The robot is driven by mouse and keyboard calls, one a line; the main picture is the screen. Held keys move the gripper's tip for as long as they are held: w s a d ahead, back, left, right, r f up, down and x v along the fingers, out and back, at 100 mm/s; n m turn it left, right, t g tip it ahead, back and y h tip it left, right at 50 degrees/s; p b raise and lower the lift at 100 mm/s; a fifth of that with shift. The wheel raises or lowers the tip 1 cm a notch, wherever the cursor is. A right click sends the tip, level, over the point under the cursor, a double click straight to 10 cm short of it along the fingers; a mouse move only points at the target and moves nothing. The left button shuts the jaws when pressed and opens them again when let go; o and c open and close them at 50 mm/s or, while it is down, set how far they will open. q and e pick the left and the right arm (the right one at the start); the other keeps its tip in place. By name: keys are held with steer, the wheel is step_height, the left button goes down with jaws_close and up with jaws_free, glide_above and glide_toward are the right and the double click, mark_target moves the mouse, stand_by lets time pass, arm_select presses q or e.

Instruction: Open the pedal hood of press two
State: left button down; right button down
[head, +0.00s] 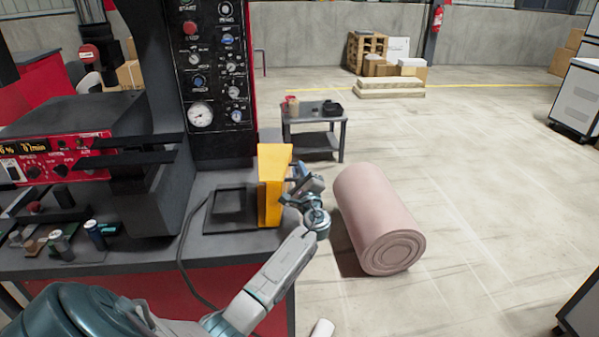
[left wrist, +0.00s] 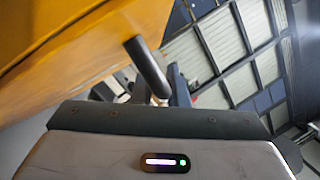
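The yellow pedal hood (head: 273,187) stands upright at the right edge of the dark pedal plate (head: 228,209) on the press table, and the plate is uncovered on its left. In the left wrist view the yellow hood (left wrist: 70,50) fills the upper left, with a dark round bar (left wrist: 147,66) beside it, reaching down between my fingers. My left gripper (head: 299,184) is at the right side of the hood, close to it. Whether its fingers are closed on the bar is unclear. My right gripper is in neither view.
The black control panel (head: 213,75) with gauges rises behind the plate. A black cable (head: 185,262) runs along the table front. A rolled pink mat (head: 378,220) lies on the floor at right, with a small dark side table (head: 314,124) behind.

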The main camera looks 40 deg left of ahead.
mark_target(288, 160)
arm_select(q)
steer(key=s+a+r+n, duration=0.1)
steer(key=s+r+n, duration=0.1)
steer(key=shift+a+r+n+g+b, duration=0.2)
steer(key=shift+a+n+g+b, duration=0.1)
steer(key=shift+a+n+g, duration=0.1)
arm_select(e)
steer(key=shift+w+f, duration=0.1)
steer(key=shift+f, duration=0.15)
